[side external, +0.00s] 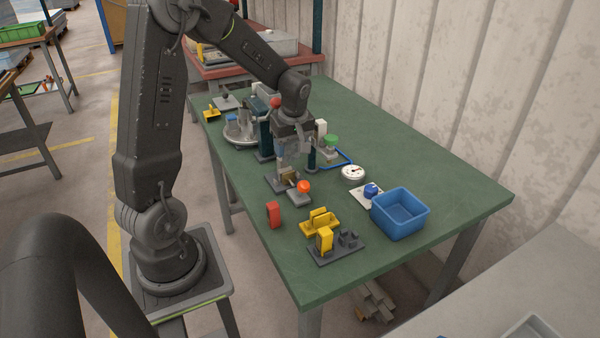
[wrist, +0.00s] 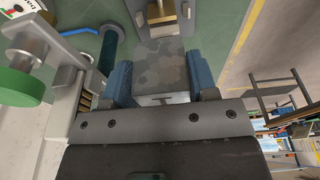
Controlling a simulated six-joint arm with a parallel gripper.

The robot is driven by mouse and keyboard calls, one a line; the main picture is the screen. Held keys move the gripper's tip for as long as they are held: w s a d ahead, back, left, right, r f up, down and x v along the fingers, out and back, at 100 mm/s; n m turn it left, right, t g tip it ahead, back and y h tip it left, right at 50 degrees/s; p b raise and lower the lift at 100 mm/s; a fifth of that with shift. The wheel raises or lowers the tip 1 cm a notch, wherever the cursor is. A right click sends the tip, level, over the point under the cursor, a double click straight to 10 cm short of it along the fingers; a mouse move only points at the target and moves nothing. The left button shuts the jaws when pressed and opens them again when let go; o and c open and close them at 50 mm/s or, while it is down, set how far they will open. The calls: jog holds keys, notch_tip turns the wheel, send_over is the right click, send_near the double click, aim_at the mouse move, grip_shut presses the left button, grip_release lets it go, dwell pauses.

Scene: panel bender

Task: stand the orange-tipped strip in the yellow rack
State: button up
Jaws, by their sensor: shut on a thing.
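My gripper (side external: 290,150) is over the bending device in the middle of the green table. In the wrist view its blue-padded fingers (wrist: 161,82) are shut on a flat, mottled grey metal piece (wrist: 160,68). No orange tip shows on this piece, so I cannot tell whether it is the orange-tipped strip. A low yellow piece with raised parts (side external: 318,222), which looks like the yellow rack, sits nearer the table's front, apart from my gripper. No strip stands in it. The device's metal base with a brass-coloured part (wrist: 161,14) lies just beyond the held piece.
An orange knob (side external: 303,186) on a grey block, a red block (side external: 273,213), and a dark fixture (side external: 348,239) with a yellow block stand toward the front. A blue bin (side external: 400,213) and a dial gauge (side external: 353,172) are to the right. The table's right end is clear.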

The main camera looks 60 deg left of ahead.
send_over(319, 211)
jog(key=shift+d+f, duration=0.2)
jog(key=shift+f, duration=2.1)
jog(key=shift+f, duration=1.5)
jog(key=o, duration=1.2)
jog(key=shift+c, duration=0.2)
notch_tip(319, 211, up, 9)
